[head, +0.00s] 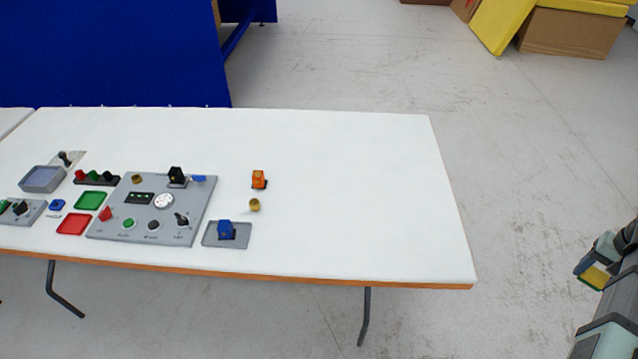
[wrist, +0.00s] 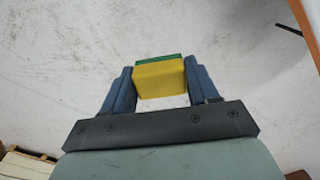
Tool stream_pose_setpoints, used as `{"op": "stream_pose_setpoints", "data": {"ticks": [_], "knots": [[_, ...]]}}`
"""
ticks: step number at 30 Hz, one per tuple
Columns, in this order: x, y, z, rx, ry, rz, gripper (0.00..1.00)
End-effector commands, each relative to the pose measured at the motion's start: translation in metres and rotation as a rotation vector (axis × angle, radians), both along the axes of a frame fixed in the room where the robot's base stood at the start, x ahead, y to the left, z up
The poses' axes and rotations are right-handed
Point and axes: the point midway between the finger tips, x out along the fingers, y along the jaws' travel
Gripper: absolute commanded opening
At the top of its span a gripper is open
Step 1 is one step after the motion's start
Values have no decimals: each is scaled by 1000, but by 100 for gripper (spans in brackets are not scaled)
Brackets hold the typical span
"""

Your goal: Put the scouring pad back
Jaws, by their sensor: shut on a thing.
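My gripper (head: 594,274) is at the right edge of the head view, off the right side of the white table and over the floor. It is shut on the scouring pad (head: 596,276), a yellow block with a green layer. In the wrist view the pad (wrist: 160,80) sits between the two blue-grey fingers of my gripper (wrist: 161,88), yellow face showing and green along its far edge. Nothing touches the pad except the fingers. No clear place for the pad can be made out.
The white table (head: 360,200) holds a grey control panel (head: 190,222), red and green trays, a blue block on a grey plate (head: 226,232), an orange block (head: 259,179) and a small brass cylinder (head: 254,205). Its right part is bare. Cardboard boxes (head: 565,33) stand on the floor behind.

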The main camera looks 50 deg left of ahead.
Motion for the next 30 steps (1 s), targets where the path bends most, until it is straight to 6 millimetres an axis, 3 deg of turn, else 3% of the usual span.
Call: {"op": "stream_pose_setpoints", "data": {"ticks": [3, 14, 30], "knots": [[-4, 37, 0, 0, 1, 60, 26], [-25, 140, -2, -1, 4, 230, 26], [-80, 288, -5, -4, 10, 485, 26]]}}
